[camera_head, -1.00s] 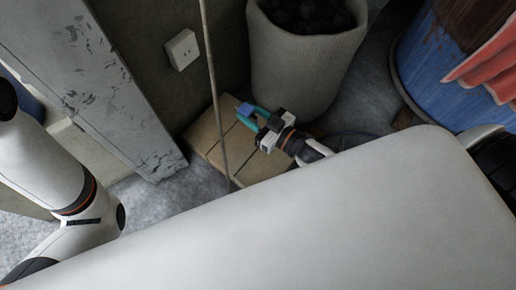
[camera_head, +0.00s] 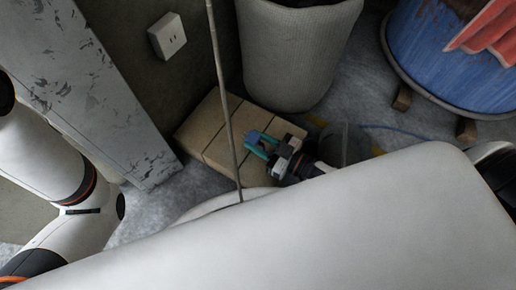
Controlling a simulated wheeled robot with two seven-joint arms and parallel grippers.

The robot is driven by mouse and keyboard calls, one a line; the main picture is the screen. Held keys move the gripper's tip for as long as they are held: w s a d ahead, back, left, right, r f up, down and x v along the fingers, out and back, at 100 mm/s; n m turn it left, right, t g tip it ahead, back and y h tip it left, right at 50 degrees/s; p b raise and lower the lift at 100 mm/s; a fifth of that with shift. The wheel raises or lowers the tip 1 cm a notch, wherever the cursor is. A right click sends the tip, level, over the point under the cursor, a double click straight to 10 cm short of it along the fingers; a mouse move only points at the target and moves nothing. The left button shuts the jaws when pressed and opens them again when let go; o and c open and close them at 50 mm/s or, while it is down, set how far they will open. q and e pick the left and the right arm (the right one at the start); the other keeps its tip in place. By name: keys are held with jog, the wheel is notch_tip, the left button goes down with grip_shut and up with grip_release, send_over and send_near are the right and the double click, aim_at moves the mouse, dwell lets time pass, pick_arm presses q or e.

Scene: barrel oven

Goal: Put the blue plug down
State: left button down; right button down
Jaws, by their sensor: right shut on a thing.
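The blue plug (camera_head: 253,137) is held between the teal fingertips of my right gripper (camera_head: 262,144). The gripper is shut on it, over the top of a tan box or block (camera_head: 222,120) on the floor. I cannot tell whether the plug touches the block. A blue cable (camera_head: 398,131) lies on the floor to the right; its link to the plug is hidden. My left arm shows at the left edge, but its gripper is out of view.
A white wall socket (camera_head: 167,36) is on the dark wall. A grey ribbed bin (camera_head: 297,55) stands behind the block, a blue barrel (camera_head: 440,55) at the right. A thin pole (camera_head: 225,90) crosses before the block. A grey metal post (camera_head: 95,90) stands left.

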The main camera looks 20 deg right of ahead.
notch_tip(320, 180, down, 3)
jog(key=shift+b, duration=1)
jog(key=shift+r, duration=0.1)
